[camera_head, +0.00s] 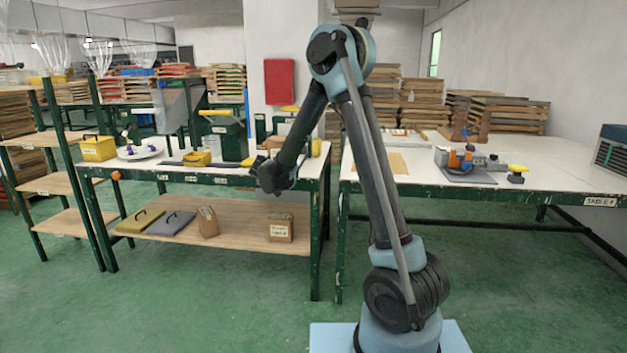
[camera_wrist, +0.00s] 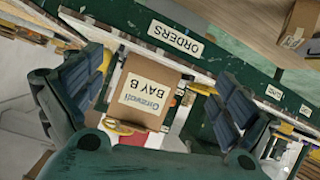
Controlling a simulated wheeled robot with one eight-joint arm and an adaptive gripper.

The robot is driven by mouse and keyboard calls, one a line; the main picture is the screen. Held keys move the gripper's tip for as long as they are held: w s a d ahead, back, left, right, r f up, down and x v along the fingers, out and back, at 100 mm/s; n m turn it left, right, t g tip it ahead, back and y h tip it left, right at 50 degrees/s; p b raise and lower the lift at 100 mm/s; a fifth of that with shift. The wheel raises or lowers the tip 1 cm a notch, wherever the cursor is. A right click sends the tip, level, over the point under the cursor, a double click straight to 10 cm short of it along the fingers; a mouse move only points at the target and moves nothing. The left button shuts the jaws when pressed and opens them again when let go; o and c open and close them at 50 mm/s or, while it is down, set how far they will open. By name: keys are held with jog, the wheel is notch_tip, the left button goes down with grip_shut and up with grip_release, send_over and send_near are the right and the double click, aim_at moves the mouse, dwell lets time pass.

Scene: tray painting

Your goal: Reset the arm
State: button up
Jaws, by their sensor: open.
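My arm reaches up from its base and bends down toward the left table in the head view, with my gripper end (camera_head: 276,178) in front of that table's edge. The fingers are hard to make out there. In the wrist view my gripper (camera_wrist: 152,92) is open, with its two dark ribbed fingers spread wide.
The left green table (camera_head: 232,181) holds a white plate (camera_head: 139,153) and yellow bins (camera_head: 98,149). Its lower shelf (camera_head: 250,236) carries small boxes (camera_head: 280,228). The right table (camera_head: 560,188) holds a clamp-like device (camera_head: 466,160). Green floor (camera_head: 200,310) lies clear in front.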

jog(key=s+d+r+m+g+h, duration=0.1)
jog(key=s+d+r+g, duration=0.2)
jog(key=s+d, duration=0.9)
jog(key=s+d+r+g+h, duration=0.1)
jog(key=s+d+r+g, duration=0.2)
jog(key=s+d, duration=0.9)
jog(key=s+d+f+g+y, duration=0.1)
jog(key=s+d+f, duration=0.2)
jog(key=s, duration=0.6)
jog(key=s+d+f+g+y, duration=0.1)
jog(key=s+d+f, duration=0.2)
jog(key=s, duration=0.5)
jog(key=s+d+f+g+y, duration=0.1)
jog(key=s+d+f+g, duration=0.1)
jog(key=s, duration=0.7)
jog(key=shift+s+d+f, duration=0.3)
jog(key=shift+d+f, duration=0.55)
jog(key=shift+d, duration=0.4)
